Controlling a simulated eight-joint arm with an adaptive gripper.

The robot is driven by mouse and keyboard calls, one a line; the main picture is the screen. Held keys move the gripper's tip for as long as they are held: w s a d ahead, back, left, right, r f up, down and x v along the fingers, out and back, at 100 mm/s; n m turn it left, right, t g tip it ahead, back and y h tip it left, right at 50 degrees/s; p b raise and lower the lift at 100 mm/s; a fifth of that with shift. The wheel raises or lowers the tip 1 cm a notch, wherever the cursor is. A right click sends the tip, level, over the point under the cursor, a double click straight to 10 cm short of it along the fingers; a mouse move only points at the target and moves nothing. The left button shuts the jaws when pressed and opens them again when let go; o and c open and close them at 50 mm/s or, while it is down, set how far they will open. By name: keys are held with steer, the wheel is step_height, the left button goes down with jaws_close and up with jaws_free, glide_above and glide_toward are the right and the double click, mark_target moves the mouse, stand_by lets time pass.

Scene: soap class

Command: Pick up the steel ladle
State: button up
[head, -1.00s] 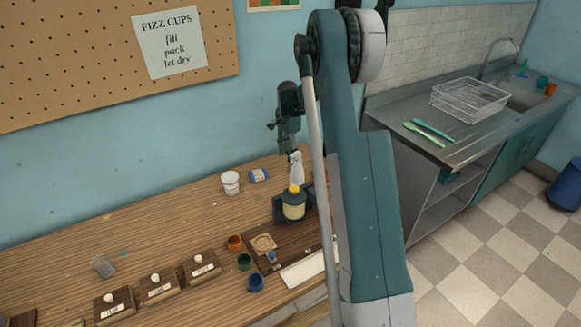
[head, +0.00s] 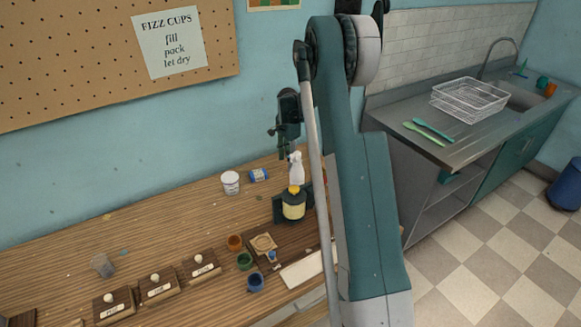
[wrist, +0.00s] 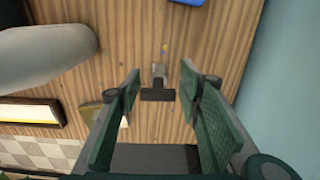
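I cannot make out the steel ladle for certain in any view. In the wrist view a small grey, shiny piece with a dark brown crossbar (wrist: 158,93) shows between my fingers. It may be part of the ladle, but its shape is too unclear to tell. My gripper (wrist: 160,85) is open, with a green finger on each side of this piece and a gap to both. In the head view my gripper (head: 283,152) hangs near the wall, just above and behind a white spray bottle (head: 296,170).
Small coloured cups, including a blue one (head: 255,282), and labelled wooden boxes (head: 158,289) are nearer the front. The back left of the table (head: 130,222) is mostly clear.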

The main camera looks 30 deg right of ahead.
mark_target(289, 171)
steer(key=shift+s+f, duration=0.1)
steer(key=shift+f, duration=2.5)
jaws_close()
